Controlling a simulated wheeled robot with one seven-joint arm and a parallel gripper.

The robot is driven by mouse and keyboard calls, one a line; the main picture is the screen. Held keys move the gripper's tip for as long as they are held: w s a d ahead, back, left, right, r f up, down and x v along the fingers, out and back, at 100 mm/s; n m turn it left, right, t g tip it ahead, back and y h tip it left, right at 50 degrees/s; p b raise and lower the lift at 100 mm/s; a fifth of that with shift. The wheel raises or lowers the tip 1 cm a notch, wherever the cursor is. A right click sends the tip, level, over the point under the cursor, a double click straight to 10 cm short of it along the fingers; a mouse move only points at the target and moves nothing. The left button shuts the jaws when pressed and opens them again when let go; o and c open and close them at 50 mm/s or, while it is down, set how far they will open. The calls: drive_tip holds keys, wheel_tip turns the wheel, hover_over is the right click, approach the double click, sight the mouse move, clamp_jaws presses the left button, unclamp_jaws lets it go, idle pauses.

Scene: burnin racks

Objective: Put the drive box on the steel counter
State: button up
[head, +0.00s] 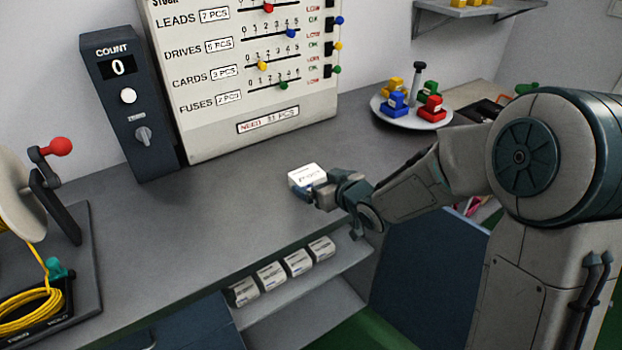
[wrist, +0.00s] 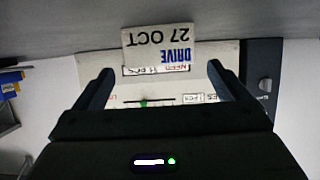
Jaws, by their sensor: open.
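The drive box (head: 306,175) is a small white box on the grey steel counter (head: 240,205), in front of the stock board. In the wrist view the box (wrist: 157,42) appears upside down, reading DRIVE 27 OCT, and seems to rest on the counter surface (wrist: 60,22). My gripper (head: 313,192) is open, low over the counter right at the near side of the box. In the wrist view the fingers (wrist: 160,72) stand apart, one to each side of the box, with visible gaps; they do not grip it.
Several similar white boxes (head: 270,274) sit on a shelf below the counter's front edge. The stock board (head: 210,95) and count unit (head: 128,105) stand behind. A round tray (head: 385,112) with coloured pieces is at the back right, a cable reel (head: 15,200) at left. The counter's middle is clear.

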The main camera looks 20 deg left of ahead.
drive_tip(key=v, duration=0.6)
drive_tip(key=shift+r, duration=0.1)
drive_tip(key=shift+w+d+h, duration=0.1)
drive_tip(key=shift+d+h, duration=0.2)
drive_tip(key=shift+d, duration=0.1)
drive_tip(key=s+d+r+m+h, duration=0.1)
drive_tip(key=d+m+h, duration=0.25)
drive_tip(key=d, duration=0.55)
drive_tip(key=s+d+r+m+h, duration=0.1)
drive_tip(key=s+d+m+h, duration=0.1)
drive_tip(key=d+h, duration=0.45)
drive_tip(key=s+d+m+g, duration=0.2)
drive_tip(key=s+d, duration=0.3)
drive_tip(key=s, duration=0.3)
drive_tip(key=s+d+m+g, duration=0.2)
drive_tip(key=s+d+g, duration=0.2)
drive_tip(key=s, duration=0.4)
drive_tip(key=shift+s+d+r+m, duration=0.35)
drive_tip(key=shift+s+r, duration=0.05)
